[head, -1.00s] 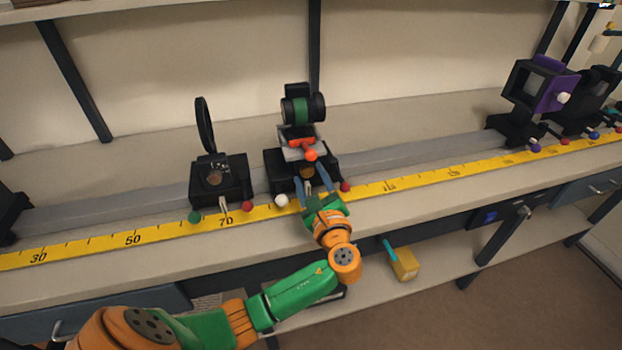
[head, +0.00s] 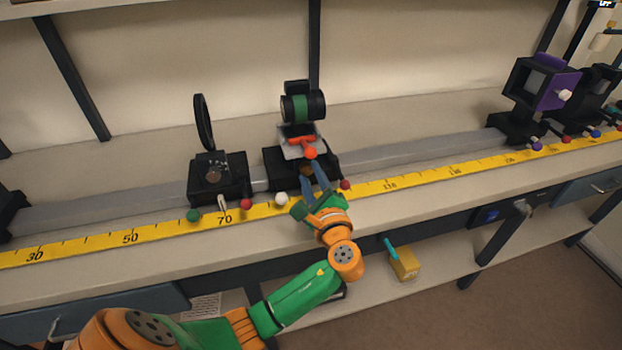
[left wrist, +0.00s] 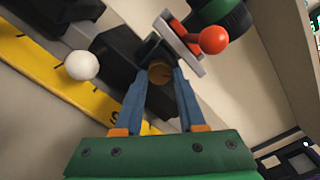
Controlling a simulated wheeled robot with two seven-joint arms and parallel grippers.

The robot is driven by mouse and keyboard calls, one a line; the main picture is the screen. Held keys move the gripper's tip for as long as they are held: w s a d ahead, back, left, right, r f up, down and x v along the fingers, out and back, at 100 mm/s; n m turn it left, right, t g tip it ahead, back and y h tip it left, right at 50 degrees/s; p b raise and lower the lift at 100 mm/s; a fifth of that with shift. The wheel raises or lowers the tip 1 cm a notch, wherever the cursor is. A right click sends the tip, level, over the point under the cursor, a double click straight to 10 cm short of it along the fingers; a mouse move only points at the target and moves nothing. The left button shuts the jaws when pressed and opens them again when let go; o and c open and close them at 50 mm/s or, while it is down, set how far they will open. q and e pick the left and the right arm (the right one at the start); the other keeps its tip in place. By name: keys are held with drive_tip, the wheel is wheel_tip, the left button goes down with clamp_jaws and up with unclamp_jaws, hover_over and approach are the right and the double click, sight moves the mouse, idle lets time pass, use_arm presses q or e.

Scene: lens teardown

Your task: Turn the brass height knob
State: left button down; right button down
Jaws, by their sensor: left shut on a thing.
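The brass height knob (left wrist: 160,72) is on the front of a black carriage (head: 273,171) on the rail. In the left wrist view it sits between the tips of the two blue fingers of my left gripper (left wrist: 160,80), which is shut on it. In the head view the left gripper (head: 314,172) reaches up to the carriage from the front, and the fingers partly hide the knob (head: 305,171). Above it are a tilted grey plate, an orange-red lever with a ball end (head: 311,153) and a black and green lens barrel (head: 302,108). My right gripper is not in view.
A white ball knob (head: 281,199) and a red ball knob (head: 345,185) flank the gripper. A lens-ring carriage (head: 218,177) stands to the left. The yellow scale (head: 420,180) runs along the bench front. A purple-sided holder (head: 545,92) stands far right; the rail between is clear.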

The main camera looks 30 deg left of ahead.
use_arm(q)
drive_tip(key=shift+n+b, duration=0.6)
drive_tip(key=shift+n, duration=1)
drive_tip(key=shift+r+n, duration=0.1)
drive_tip(key=shift+n, duration=0.2)
drive_tip(key=c, duration=0.5)
unclamp_jaws()
